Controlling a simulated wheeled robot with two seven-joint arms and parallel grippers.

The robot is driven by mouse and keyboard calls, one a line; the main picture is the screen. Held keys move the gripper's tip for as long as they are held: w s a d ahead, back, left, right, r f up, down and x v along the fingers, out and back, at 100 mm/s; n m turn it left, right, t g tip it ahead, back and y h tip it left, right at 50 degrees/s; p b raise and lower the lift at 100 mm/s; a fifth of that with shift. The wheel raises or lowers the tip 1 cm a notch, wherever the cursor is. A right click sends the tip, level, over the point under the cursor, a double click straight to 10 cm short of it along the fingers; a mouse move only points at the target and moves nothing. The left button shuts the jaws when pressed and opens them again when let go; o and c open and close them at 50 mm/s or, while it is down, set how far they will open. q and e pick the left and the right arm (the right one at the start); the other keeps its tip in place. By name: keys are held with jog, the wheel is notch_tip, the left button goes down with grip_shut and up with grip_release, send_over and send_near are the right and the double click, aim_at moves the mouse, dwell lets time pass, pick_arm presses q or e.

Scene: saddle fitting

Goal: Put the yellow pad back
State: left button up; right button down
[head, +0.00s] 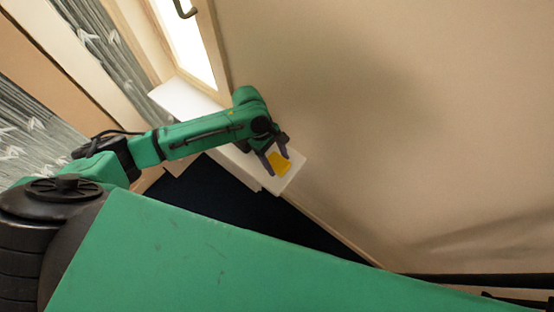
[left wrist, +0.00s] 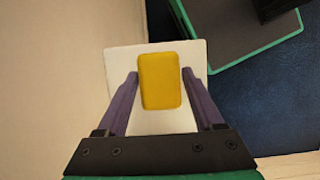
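The yellow pad (head: 281,162) lies on the end of a white ledge (head: 294,181) by the wall. In the left wrist view the pad (left wrist: 161,81) is a rounded yellow block over the white surface (left wrist: 122,63). My left gripper (head: 275,152) is open above the ledge. In the left wrist view its two purple fingers (left wrist: 160,80) stand on either side of the pad, with a gap showing on each side. Whether the fingertips are level with the pad is hard to tell. My right gripper is not in view.
The beige wall (head: 400,110) rises right beside the ledge. A bright window (head: 187,45) with a handle is at the top, and patterned curtains (head: 95,35) hang at the left. Dark blue floor (head: 215,195) lies below the ledge.

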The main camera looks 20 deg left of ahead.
pick_arm(q)
jog(key=shift+o, duration=0.8)
jog(key=p+v, duration=0.2)
jog(key=v, duration=1)
jog(key=shift+w, duration=0.1)
